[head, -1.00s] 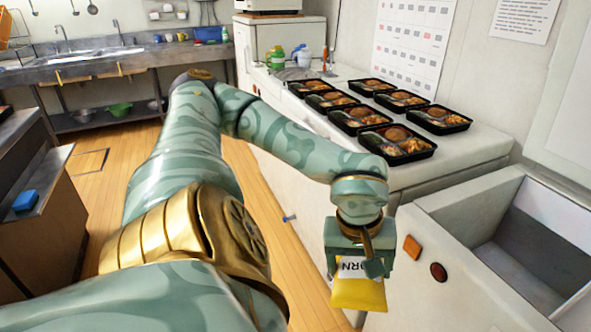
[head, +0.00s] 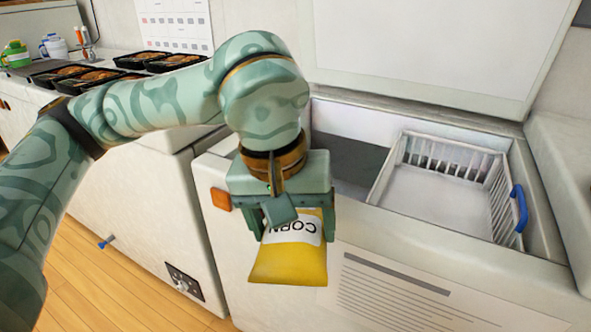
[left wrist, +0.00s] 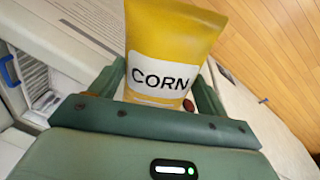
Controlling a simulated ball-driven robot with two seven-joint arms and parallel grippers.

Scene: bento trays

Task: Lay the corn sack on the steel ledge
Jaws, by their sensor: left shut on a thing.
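The corn sack (head: 290,264) is a yellow bag with a white label reading CORN. My left gripper (head: 291,222) is shut on its upper end, and the sack hangs in front of the chest freezer's front wall. In the left wrist view the sack (left wrist: 172,38) stands out between the two fingers of the gripper (left wrist: 160,95). I cannot pick out a steel ledge in these views. My right gripper is not in view.
The open chest freezer (head: 375,262) holds a white wire basket (head: 440,195) with a blue handle (head: 519,207). Black bento trays (head: 95,78) stand on the white counter to the left. Wooden floor (head: 110,285) is clear at lower left.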

